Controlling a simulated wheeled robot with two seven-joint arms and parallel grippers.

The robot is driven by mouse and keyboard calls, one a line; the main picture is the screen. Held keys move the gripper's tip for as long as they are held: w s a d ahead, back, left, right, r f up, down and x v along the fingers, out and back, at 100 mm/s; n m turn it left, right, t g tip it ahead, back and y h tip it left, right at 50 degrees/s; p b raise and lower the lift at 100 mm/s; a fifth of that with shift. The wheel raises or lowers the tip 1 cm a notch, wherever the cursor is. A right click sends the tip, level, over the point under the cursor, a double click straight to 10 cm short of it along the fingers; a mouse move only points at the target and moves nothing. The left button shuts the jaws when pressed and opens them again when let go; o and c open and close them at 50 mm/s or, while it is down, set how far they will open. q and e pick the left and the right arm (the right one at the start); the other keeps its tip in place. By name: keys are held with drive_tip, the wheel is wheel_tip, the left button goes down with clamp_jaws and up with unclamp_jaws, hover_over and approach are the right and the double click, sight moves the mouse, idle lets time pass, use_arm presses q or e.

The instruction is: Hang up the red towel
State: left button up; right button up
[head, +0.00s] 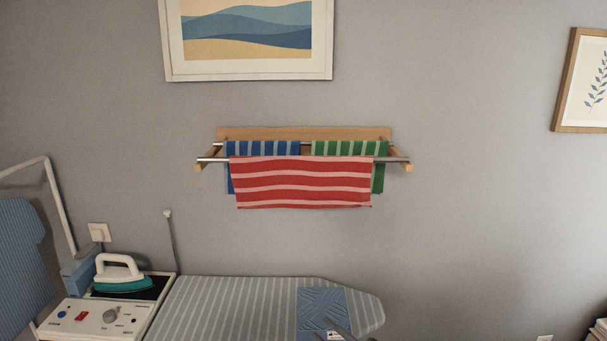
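The red towel (301,183), with pale stripes, hangs over the front metal bar (398,159) of the wall rack (303,133). It hangs fairly level and spread out, with its lower edge free against the grey wall. A blue striped towel (262,148) and a green striped towel (350,149) hang on the bar behind it, partly hidden by it. Part of my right gripper (336,331) shows at the bottom edge, well below the red towel and apart from it. Most of it is cut off, so its opening is unclear. My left gripper is out of view.
An ironing board (230,305) stands below the rack, with a folded blue cloth (322,307) on it near my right gripper. A white and teal iron (121,275) sits on a control unit (95,318) at left. Framed pictures hang above and at right. The wall between rack and board is clear.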

drive_tip(key=s+d+f+m+h, duration=0.2)
drive_tip(key=d+f, duration=0.1)
drive_tip(key=f, duration=0.5)
drive_tip(key=s+d+f+m+h, duration=0.3)
drive_tip(key=f, duration=0.4)
drive_tip(key=s+d+f+m+h, duration=0.2)
drive_tip(key=f, duration=0.6)
drive_tip(key=s+d+f+m+g+h, duration=0.2)
drive_tip(key=s+d+f, duration=0.1)
drive_tip(key=s+f, duration=0.45)
drive_tip(key=s+d+f+m+g+h, duration=0.1)
drive_tip(key=s+d+f+m+h, duration=0.15)
drive_tip(key=s+f, duration=0.45)
drive_tip(key=s+d+f+m+g+h, duration=0.1)
drive_tip(key=s+d+f+g, duration=0.15)
drive_tip(key=s+f, duration=0.85)
drive_tip(key=s+d+f+m+g, duration=0.15)
drive_tip(key=s+g, duration=0.25)
drive_tip(key=s, duration=1.5)
drive_tip(key=s+d+f+m+g+h, duration=0.15)
drive_tip(key=s+f+g, duration=0.4)
drive_tip(key=s, duration=0.95)
wheel_tip(320, 180, down, 16)
drive_tip(key=t+b, duration=0.2)
drive_tip(key=b, duration=1.3)
drive_tip(key=shift+w, duration=0.2)
